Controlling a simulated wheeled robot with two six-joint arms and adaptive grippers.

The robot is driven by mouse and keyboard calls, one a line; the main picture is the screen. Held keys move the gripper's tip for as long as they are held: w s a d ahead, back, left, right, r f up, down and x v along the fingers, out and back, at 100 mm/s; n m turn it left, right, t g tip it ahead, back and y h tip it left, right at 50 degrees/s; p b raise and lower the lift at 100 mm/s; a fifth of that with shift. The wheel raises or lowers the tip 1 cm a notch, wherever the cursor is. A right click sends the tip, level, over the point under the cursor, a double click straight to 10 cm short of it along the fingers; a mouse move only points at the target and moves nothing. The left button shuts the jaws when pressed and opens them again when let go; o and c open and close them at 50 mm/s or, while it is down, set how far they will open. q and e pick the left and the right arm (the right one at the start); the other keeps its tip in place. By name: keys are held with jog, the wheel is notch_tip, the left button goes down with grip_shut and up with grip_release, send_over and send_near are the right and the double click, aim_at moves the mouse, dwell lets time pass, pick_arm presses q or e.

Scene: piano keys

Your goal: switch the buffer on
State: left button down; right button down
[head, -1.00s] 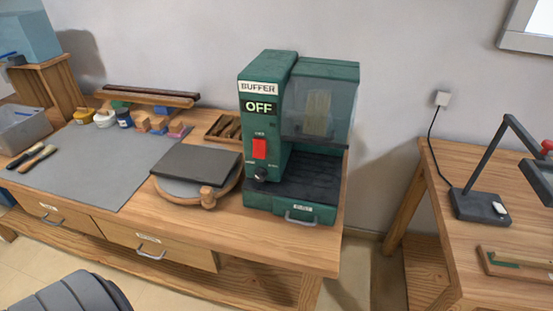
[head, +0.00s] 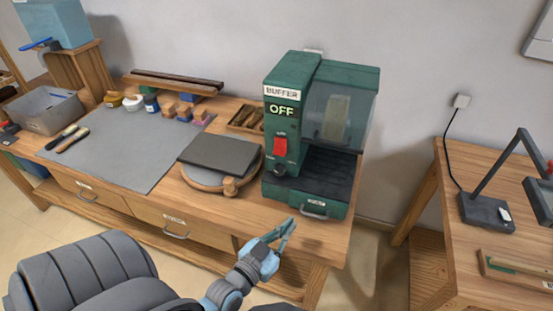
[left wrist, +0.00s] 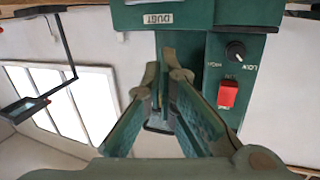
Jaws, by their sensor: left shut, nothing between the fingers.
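The green buffer (head: 292,75) stands at the right end of the wooden bench, its display (head: 282,110) reading OFF. Its red rocker switch (head: 280,147) is on the front, above a black knob (head: 279,170). The left wrist view is upside down and shows the red switch (left wrist: 228,94), the knob (left wrist: 235,50) and the drawer labelled DUST (left wrist: 158,19). My left gripper (head: 287,228) is shut and empty, in front of and below the buffer, apart from the switch. Its fingertips (left wrist: 165,70) show to the left of the switch in the wrist view. My right gripper is out of view.
A round turntable with a dark slab (head: 220,153) sits left of the buffer. A grey mat (head: 130,150), small jars and a grey bin (head: 45,112) lie farther left. A second table (head: 425,240) with a lamp stands to the right, across a gap.

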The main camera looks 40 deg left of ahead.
pick_arm(q)
jog(key=s+a+r+n+t+y, duration=0.2)
jog(key=a+r+n+t+y, duration=0.1)
jog(key=a+r+y, duration=0.3)
notch_tip(320, 180, up, 2)
jog(key=shift+s+a+r+n+t+y, duration=0.1)
jog(key=shift+s+a+n+t+y, duration=0.2)
jog(key=shift+a+n, duration=0.35)
jog(key=shift+w, duration=0.2)
jog(key=p, duration=0.2)
send_near(282, 145)
notch_tip(282, 145, up, 4)
jog(key=w, duration=0.1)
jog(key=shift+w+a+f+b, duration=0.25)
jog(key=shift+w+f+b, duration=0.15)
jog(key=shift+w, duration=0.2)
jog(key=shift+w+a+f+b, duration=0.25)
jog(key=shift+w+f, duration=0.1)
jog(key=shift+w, duration=0.2)
jog(key=shift+w+a+f+b, duration=0.25)
jog(key=shift+w+f+b, duration=0.15)
jog(key=shift+w, duration=0.2)
